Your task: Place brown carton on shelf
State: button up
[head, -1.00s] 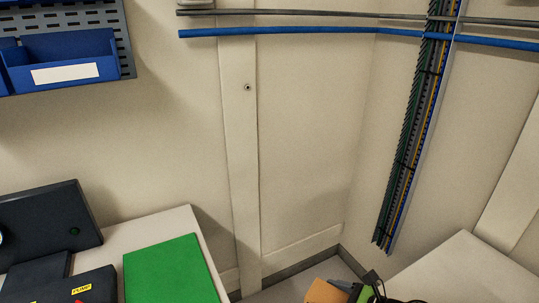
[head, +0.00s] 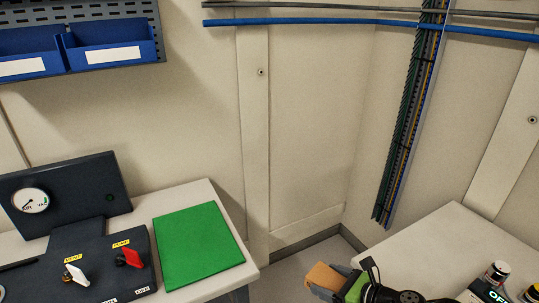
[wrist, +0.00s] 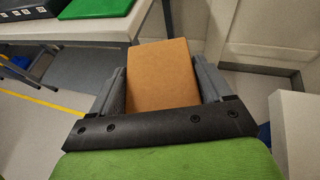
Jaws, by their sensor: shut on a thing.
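The brown carton (wrist: 162,75) is a plain box held between the two grey fingers of my gripper (wrist: 164,84) in the wrist view. The fingers press on its left and right sides. In the head view the carton (head: 325,277) shows at the bottom, right of centre, with my gripper (head: 330,287) around it. It is over the floor gap between the two worktops, apart from both. No shelf can be made out for certain in these frames.
A left bench (head: 215,195) carries a flat green panel (head: 196,246) and a dark control box (head: 100,262) with a gauge and red and white valves. A right worktop (head: 440,240) holds small bottles (head: 497,273). Blue bins (head: 108,45) hang on the wall.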

aim_at(335, 272)
jog(key=shift+w+d+m+t+h, duration=0.15)
jog(key=shift+w+m+t+h, duration=0.35)
jog(key=shift+w+m+t, duration=0.15)
jog(key=w+d+f+m+t+h, duration=0.1)
jog(key=w+d+f+m+h, duration=0.1)
jog(key=w+m+h, duration=0.1)
jog(key=shift+d+f+t, duration=0.1)
jog(key=shift+f+t, duration=0.05)
jog(key=shift+t, duration=0.2)
jog(key=s+d+f+m+t+h, duration=0.1)
jog(key=s+d+f+m+h, duration=0.2)
jog(key=d+m+h, duration=0.1)
jog(key=shift+s+f+m+h, duration=0.35)
jog(key=shift+s+m+h, duration=0.1)
jog(key=shift+h, duration=0.35)
jog(key=shift+w, duration=0.1)
